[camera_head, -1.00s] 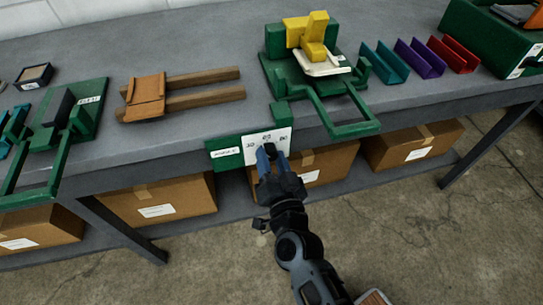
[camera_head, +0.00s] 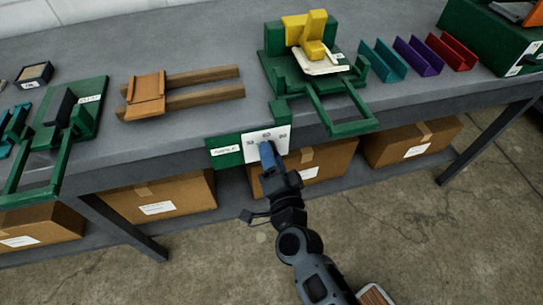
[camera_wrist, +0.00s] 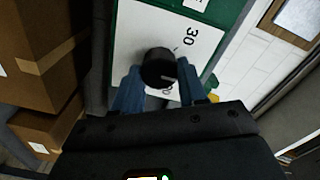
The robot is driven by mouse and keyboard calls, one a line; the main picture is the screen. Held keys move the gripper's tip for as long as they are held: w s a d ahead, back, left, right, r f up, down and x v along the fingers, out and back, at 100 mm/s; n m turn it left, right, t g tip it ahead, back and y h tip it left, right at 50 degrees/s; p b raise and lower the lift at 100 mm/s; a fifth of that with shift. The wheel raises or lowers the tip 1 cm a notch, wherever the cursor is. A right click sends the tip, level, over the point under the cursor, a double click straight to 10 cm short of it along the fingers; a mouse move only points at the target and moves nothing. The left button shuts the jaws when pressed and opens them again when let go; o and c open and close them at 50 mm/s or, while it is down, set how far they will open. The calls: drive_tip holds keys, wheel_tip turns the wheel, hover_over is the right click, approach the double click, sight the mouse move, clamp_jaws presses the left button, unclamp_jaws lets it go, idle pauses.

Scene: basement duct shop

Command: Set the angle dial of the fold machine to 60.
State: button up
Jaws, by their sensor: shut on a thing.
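The fold machine (camera_head: 318,78), green with a yellow block, stands on the bench. Its white dial plate (camera_head: 283,134) hangs at the bench's front edge beside a green label plate (camera_head: 225,152), with three marks along its top. In the wrist view, the round black dial knob (camera_wrist: 158,66) sits on the white plate (camera_wrist: 152,24). A small light mark at its edge seems to face the 30; another number is partly hidden. My gripper (camera_head: 267,148) is shut on the knob, with blue fingers on either side in the wrist view (camera_wrist: 160,88). The knob is hidden in the head view.
Teal, purple and red channels (camera_head: 418,58) lie right of the machine. A wooden fork-shaped piece (camera_head: 180,92) and another green machine (camera_head: 75,120) are to the left. The machine's green handle frame (camera_head: 350,127) overhangs the bench edge near my gripper. Cardboard boxes (camera_head: 160,196) sit below.

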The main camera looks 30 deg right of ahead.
idle(0.3)
drive_tip(key=o, duration=1.1)
drive_tip(key=shift+c, duration=0.2)
drive_tip(key=b+v, duration=0.1)
drive_tip(key=v, duration=0.6)
drive_tip(key=shift+s+b, duration=0.3)
drive_tip(key=shift+s, duration=0.1)
drive_tip(key=s+a+r+n+y, duration=0.25)
drive_tip(key=s+n, duration=0.35)
drive_tip(key=s, duration=0.8)
drive_tip(key=s+d+r+n+g+y, duration=0.2)
drive_tip(key=s+d+r+n+y, duration=0.1)
drive_tip(key=s+r+n, duration=0.6)
drive_tip(key=s+d+n, duration=0.1)
drive_tip(key=s, duration=0.1)
drive_tip(key=shift+s+d, duration=0.35)
drive_tip(key=shift+s, duration=0.05)
